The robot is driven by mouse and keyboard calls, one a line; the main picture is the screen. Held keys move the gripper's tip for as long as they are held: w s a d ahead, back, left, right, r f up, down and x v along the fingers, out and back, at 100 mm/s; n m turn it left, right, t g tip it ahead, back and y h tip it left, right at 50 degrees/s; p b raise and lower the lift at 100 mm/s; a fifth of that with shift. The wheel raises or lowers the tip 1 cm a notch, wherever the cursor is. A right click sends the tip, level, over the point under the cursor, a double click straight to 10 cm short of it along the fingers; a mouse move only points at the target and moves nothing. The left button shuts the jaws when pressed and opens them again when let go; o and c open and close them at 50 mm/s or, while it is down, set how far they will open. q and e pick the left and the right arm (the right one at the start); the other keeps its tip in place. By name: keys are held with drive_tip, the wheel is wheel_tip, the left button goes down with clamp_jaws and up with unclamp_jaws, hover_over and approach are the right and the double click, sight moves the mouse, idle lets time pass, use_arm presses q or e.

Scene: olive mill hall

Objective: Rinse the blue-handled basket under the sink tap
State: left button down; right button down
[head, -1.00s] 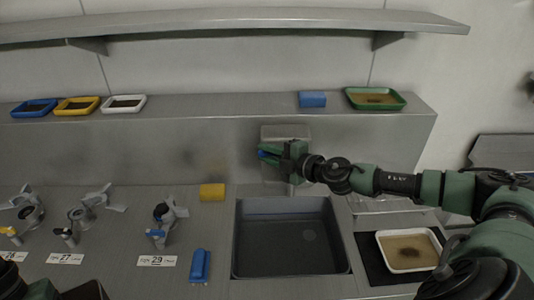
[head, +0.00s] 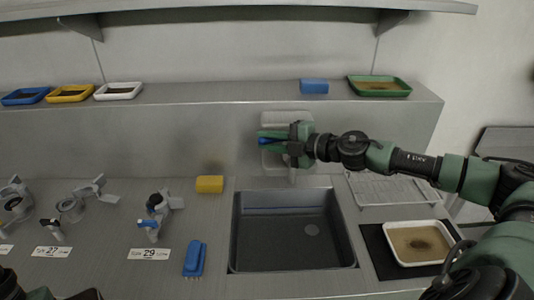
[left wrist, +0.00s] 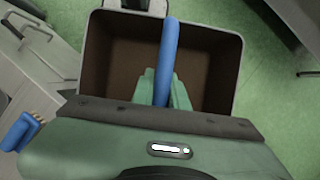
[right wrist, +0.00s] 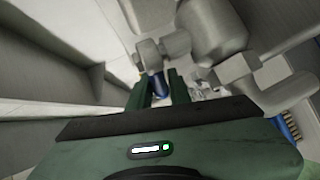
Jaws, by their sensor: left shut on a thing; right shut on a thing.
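My left gripper (left wrist: 160,88) is shut on the blue handle (left wrist: 168,55) of the basket (left wrist: 112,54), a box with a brown inside, which appears empty. The basket shows only in the left wrist view, over green floor beside the bench; the head view leaves it out. My right gripper (head: 268,141) is at the grey wall tap (head: 287,119) behind the sink, shut on its blue lever (right wrist: 156,88). The dark sink (head: 290,252) lies below the tap. A pale blue streak crosses its back wall; I cannot tell whether it is water.
A blue brush (head: 194,258) and a yellow sponge (head: 209,184) lie left of the sink. Further left are numbered valves (head: 157,212). A white tray (head: 417,242) stands on a dark mat to the right. The ledge holds small trays and a blue block (head: 314,86).

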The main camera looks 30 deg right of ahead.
use_arm(q)
wheel_tip(320, 180, down, 3)
drive_tip(key=shift+r+b, duration=0.1)
drive_tip(key=shift+b, duration=0.7)
use_arm(e)
drive_tip(key=shift+s+f+n+g+y, duration=0.3)
drive_tip(key=shift+n+y, duration=0.2)
drive_tip(key=shift+y, duration=0.1)
drive_tip(key=shift+s+a+r, duration=0.1)
drive_tip(key=shift+r, duration=0.15)
drive_tip(key=c, duration=1.4)
unclamp_jaws()
drive_tip(key=shift+o, duration=0.2)
